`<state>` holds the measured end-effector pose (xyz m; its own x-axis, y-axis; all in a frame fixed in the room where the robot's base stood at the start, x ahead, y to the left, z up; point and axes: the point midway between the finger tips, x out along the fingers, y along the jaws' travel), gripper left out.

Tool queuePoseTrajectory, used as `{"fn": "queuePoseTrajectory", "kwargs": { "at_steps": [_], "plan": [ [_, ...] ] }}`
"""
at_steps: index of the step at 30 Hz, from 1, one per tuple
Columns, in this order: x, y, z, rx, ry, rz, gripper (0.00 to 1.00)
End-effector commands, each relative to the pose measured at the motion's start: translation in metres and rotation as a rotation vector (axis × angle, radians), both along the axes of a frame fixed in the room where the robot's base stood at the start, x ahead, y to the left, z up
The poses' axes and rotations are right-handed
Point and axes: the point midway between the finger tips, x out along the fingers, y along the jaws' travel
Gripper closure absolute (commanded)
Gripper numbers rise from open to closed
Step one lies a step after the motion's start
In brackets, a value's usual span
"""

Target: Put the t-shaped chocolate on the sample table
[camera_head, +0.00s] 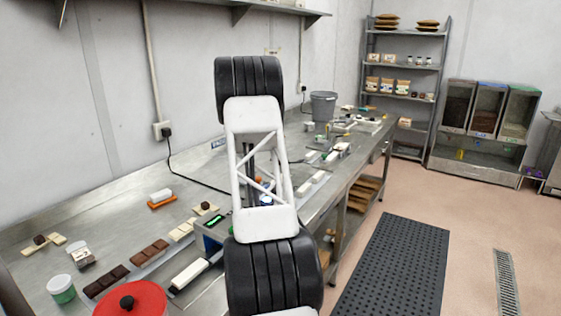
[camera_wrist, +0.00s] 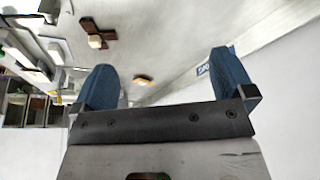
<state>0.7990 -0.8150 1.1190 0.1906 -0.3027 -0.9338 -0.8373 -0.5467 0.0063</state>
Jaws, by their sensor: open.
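My gripper (camera_wrist: 166,72) shows in the wrist view with its two blue fingers wide apart and nothing between them. Beyond the fingers, a dark brown piece with arms and a small cream block on it (camera_wrist: 96,39) lies on the steel surface, apart from the gripper; it may be the t-shaped chocolate, but I cannot be sure. A small tan and brown piece (camera_wrist: 143,79) appears farther off between the fingers. In the head view, my white arm hides the gripper and part of the steel bench (camera_head: 115,222). I cannot tell which surface is the sample table.
The bench holds brown chocolate bars (camera_head: 150,252), cream pieces with dark tops (camera_head: 40,240), a red lid (camera_head: 130,299), a green-and-white jar (camera_head: 61,289) and a grey bucket (camera_head: 323,105). Shelves (camera_head: 400,65) stand behind. A black mat (camera_head: 400,262) lies on the floor.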

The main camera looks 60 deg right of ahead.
Motion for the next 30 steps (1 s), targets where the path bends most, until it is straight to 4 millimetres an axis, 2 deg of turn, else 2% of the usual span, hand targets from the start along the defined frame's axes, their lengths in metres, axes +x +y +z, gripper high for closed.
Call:
{"fn": "queuePoseTrajectory", "kwargs": {
  "at_steps": [1,3,12,18,24,30],
  "plan": [
    [-0.003,-0.018,-0.010,0.000,0.000,-0.016,0.00],
    [-0.009,-0.041,-0.021,-0.002,-0.003,-0.036,0.00],
    [-0.037,-0.133,-0.071,-0.011,-0.011,-0.121,0.00],
    [-0.057,-0.182,-0.099,-0.017,-0.016,-0.167,0.00],
    [-0.069,-0.205,-0.114,-0.020,-0.018,-0.190,0.00],
    [-0.070,-0.209,-0.116,-0.020,-0.019,-0.193,0.00]
  ]
}}
